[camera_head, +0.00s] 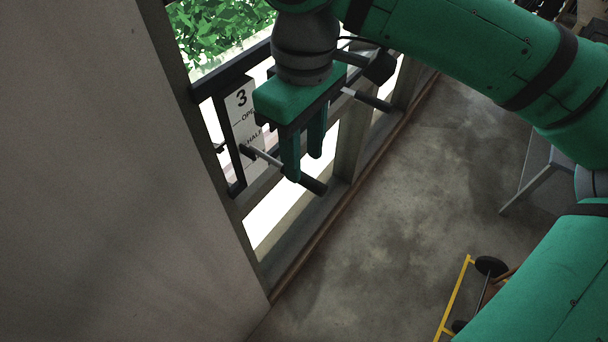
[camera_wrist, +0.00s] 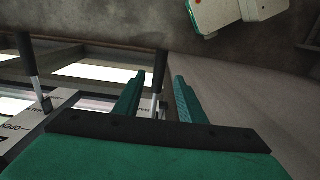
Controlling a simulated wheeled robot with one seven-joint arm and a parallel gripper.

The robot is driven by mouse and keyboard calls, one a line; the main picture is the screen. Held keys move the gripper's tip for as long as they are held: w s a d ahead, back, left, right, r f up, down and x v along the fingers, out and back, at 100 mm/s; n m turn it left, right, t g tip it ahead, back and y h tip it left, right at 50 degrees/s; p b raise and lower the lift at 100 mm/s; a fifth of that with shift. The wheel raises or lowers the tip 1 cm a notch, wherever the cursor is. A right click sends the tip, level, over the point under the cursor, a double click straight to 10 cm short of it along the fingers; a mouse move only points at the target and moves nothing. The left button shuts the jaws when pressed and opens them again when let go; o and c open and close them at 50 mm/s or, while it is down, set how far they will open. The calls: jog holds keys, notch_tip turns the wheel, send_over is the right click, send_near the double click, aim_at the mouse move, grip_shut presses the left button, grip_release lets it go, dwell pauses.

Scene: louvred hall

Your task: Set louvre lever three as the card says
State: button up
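Lever three is a pale rod with a dark grip (camera_head: 314,185), standing out beside the plate marked 3 (camera_head: 243,110). The plate shows OPEN above HALF; its lower part is partly hidden, and the lever's root is near the HALF level. My gripper (camera_head: 303,168) is open, pointing down at the lever, with one finger overlapping the rod. In the wrist view the lever (camera_wrist: 158,88) shows between the two spread fingers, with gaps at both sides. I cannot tell whether a finger touches it. I see no separate instruction card.
A neighbouring lever (camera_head: 367,99) stands out beyond my gripper; it also shows at left in the wrist view (camera_wrist: 29,62). A grey wall panel (camera_head: 110,180) fills the left. A yellow-framed cart (camera_head: 456,295) stands lower right. The concrete floor (camera_head: 400,190) between is clear.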

aim_at(305, 176)
notch_tip(305, 176, down, 4)
jog(key=shift+d+f, duration=0.1)
jog(key=shift+f, duration=1.1)
jog(key=shift+w, duration=0.1)
jog(key=shift+w+f, duration=0.1)
jog(key=c, duration=0.4)
jog(key=shift+a, duration=0.2)
grip_shut()
jog(key=shift+d, duration=0.25)
jog(key=shift+s, duration=0.2)
